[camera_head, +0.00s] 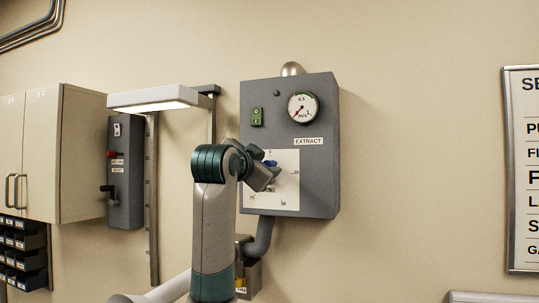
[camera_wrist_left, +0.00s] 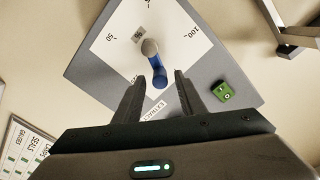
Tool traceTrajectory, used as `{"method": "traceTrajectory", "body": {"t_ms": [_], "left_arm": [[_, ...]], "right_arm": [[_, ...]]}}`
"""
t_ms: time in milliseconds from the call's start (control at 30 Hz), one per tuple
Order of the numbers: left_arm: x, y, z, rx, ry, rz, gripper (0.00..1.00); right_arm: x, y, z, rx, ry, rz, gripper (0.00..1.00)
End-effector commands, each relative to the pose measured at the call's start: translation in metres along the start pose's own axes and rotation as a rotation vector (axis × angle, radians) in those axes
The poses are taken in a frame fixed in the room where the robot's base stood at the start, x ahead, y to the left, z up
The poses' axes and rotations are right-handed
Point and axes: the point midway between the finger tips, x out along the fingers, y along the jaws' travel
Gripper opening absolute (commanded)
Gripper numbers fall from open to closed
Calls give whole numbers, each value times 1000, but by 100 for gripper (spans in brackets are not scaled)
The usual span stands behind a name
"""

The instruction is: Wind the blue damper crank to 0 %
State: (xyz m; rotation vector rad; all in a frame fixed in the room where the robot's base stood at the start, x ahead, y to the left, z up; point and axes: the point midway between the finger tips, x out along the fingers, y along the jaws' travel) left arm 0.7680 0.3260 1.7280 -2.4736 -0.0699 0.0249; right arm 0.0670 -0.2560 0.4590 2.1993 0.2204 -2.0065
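The blue damper crank (camera_head: 270,163) is on a white scale plate (camera_head: 288,200) on the grey EXTRACT box. In the left wrist view the crank (camera_wrist_left: 157,70) has a blue arm and a round grey end. The plate (camera_wrist_left: 175,50) shows marks 50 and 100 there; I cannot read the crank's setting. My left gripper (camera_head: 268,178) is in front of the plate and hides part of it. In the wrist view its two fingers (camera_wrist_left: 159,77) are apart, with the blue arm's end between their tips; no contact shows. My right gripper is out of view.
A round gauge (camera_head: 303,107) and a green switch (camera_head: 257,116) are on the same box (camera_head: 328,180). A lit lamp (camera_head: 155,98), a grey switch box (camera_head: 125,200) and a cabinet (camera_head: 85,150) are to the left. A sign (camera_head: 525,170) hangs at right.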

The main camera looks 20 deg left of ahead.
Motion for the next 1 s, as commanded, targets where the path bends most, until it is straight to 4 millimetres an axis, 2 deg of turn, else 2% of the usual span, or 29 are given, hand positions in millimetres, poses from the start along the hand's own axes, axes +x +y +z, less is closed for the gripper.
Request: {"method": "traceTrajectory", "body": {"t_ms": [33,233,633,800,1000], "left_arm": [[8,-2,-2,-1,-3,3,37],[25,-1,-1,0,-2,1,37],[30,0,1,0,-1,0,37],[29,0,1,0,-1,0,0],[29,-1,0,0,-1,-2,0]], "right_arm": [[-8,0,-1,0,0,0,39],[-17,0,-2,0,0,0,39],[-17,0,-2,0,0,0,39],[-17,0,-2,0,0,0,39],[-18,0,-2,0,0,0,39]]}}
